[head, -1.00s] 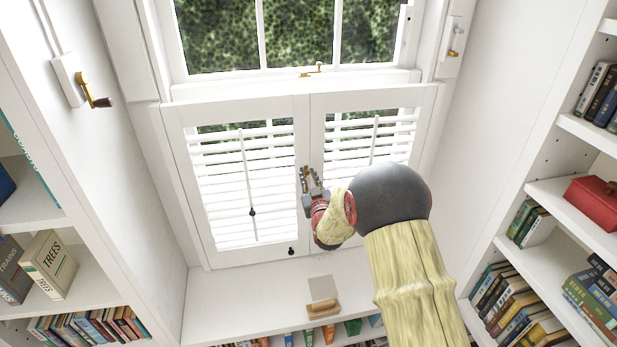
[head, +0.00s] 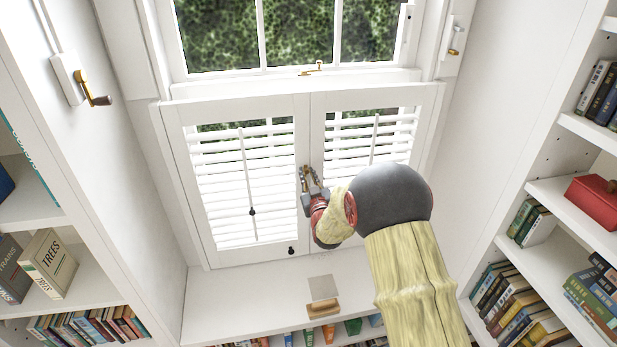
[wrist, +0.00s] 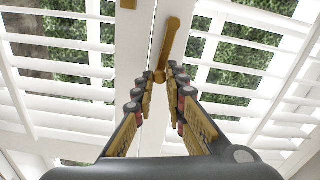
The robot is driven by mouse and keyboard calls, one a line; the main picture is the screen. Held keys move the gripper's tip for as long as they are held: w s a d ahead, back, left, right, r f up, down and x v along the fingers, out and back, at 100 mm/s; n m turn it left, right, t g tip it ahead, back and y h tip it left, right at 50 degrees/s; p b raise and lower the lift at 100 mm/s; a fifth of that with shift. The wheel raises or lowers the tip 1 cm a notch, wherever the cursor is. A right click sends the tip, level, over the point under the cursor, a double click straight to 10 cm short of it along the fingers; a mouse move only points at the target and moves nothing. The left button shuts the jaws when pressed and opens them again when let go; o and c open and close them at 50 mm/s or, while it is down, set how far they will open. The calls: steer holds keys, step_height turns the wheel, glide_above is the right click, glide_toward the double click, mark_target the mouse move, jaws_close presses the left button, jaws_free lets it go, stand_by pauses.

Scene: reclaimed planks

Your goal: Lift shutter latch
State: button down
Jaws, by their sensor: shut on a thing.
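The shutter latch is a slim brass lever (wrist: 168,38) at the seam between the two white shutter panels. In the wrist view it slants up and slightly right from between my fingertips. A small brass piece (wrist: 128,4) shows at the top edge, left of it. My gripper (wrist: 161,76) is shut on the lower end of the lever, its two fingers closing from either side. In the head view my gripper (head: 309,178) is at the seam, and brass shows there, too small to tell apart clearly. The left shutter (head: 203,165) and right shutter (head: 429,112) look closed.
A brass window catch (head: 312,70) sits on the sash above. A brass crank (head: 92,97) projects from the left wall. Bookshelves stand on both sides, with a red box (head: 594,203) at right. A wooden-handled object (head: 323,308) lies on the ledge below.

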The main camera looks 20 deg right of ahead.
steer(key=a+n+b, duration=0.1)
steer(key=b, duration=0.1)
steer(key=a+n+b, duration=0.1)
steer(key=n+b, duration=0.1)
steer(key=b, duration=0.1)
steer(key=shift+w+f, duration=0.1)
steer(key=shift+w, duration=0.05)
steer(key=c, duration=1.8)
jaws_free()
steer(key=shift+c, duration=0.2)
steer(key=shift+o, duration=0.2)
steer(key=s+a, duration=0.2)
steer(key=s, duration=0.9)
steer(key=shift+s+a, duration=0.2)
steer(key=shift+s, duration=0.15)
